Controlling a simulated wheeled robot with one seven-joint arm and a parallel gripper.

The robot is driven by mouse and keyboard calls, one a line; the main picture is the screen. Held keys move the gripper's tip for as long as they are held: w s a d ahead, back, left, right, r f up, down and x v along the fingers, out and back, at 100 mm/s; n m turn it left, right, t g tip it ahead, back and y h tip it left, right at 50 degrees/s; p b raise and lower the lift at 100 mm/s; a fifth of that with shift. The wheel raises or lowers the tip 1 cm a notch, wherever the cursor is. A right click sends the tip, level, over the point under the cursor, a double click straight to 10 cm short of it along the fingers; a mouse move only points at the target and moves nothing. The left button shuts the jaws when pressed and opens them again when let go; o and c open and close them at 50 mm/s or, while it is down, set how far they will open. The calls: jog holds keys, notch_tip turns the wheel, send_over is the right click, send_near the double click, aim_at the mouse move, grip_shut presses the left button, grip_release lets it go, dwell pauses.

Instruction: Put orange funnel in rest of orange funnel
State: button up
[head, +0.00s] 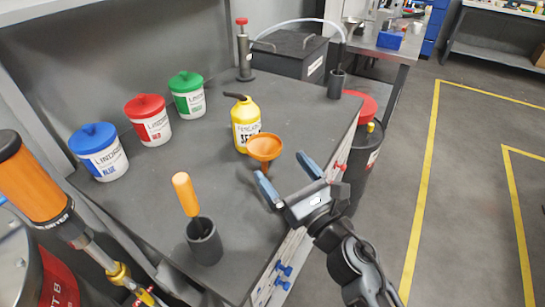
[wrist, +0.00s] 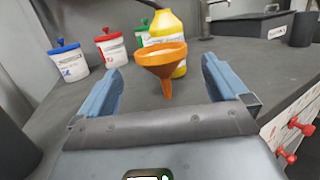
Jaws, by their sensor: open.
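The orange funnel (head: 263,148) is upright, spout down, in front of the yellow bottle (head: 245,122) on the grey bench. In the wrist view the funnel (wrist: 161,57) shows beyond and between the blue fingers, its spout above the dark palm bar. My gripper (head: 287,174) is open and empty, on the near right side of the funnel, with a gap to it. A dark cylindrical holder (head: 336,86) stands at the bench's far right corner. It may be the funnel's rest; I cannot tell for sure. It also shows at the wrist view's right edge (wrist: 301,29).
Blue (head: 99,155), red (head: 150,124) and green (head: 187,97) lidded tubs stand along the back. A dark cup (head: 204,244) with an orange-handled tool is at the front. A pump-like tool (head: 244,60) stands at the far end. The middle bench is clear.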

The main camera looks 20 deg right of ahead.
jog(key=shift+b+v, duration=0.45)
jog(key=shift+v, duration=1.8)
jog(key=shift+s, duration=0.1)
jog(key=s+r+n+g+h, duration=0.1)
jog(key=s+n+g, duration=0.1)
jog(key=s+n, duration=1.5)
jog(key=s+d+r+n+g+h, duration=0.1)
jog(key=s+n+g+h, duration=0.1)
jog(key=s+n, duration=1.4)
jog(key=shift+s+n+g, duration=0.4)
jog(key=shift+n+g, duration=0.1)
jog(key=shift+n, duration=0.1)
jog(key=shift+c, duration=0.5)
